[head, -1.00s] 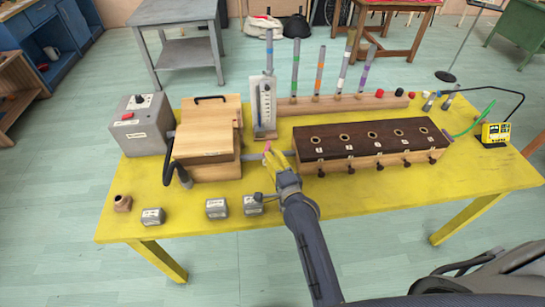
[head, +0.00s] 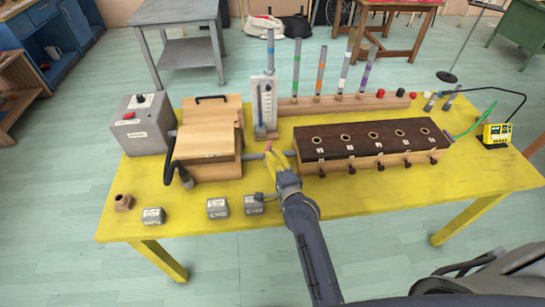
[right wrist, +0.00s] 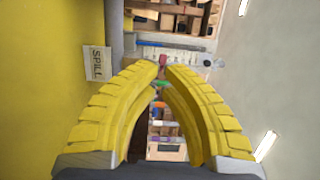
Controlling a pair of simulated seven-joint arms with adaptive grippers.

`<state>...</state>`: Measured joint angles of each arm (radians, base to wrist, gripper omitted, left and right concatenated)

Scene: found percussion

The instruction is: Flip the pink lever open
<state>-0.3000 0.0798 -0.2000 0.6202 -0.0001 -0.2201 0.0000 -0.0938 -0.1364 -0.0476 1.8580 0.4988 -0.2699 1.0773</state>
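The pink lever (head: 267,149) is a small pink piece by the grey pipe (head: 252,156) between the wooden bellows box and the dark-topped chest. In the right wrist view a small pink-red piece (right wrist: 163,60) shows just at the fingertips. My right gripper (head: 272,157) has yellow fingers and reaches in from the front, its tips right beside the lever. In the right wrist view (right wrist: 162,68) the tips come nearly together; I cannot tell whether they touch the lever. The fingers partly hide the lever's base. My left gripper is in neither view.
The wooden box (head: 210,145) stands left of the lever, the dark-topped chest (head: 365,138) right, and a white gauge stand (head: 263,103) behind. Small grey blocks (head: 217,208) lie along the front. The yellow table (head: 390,195) is clear at front right.

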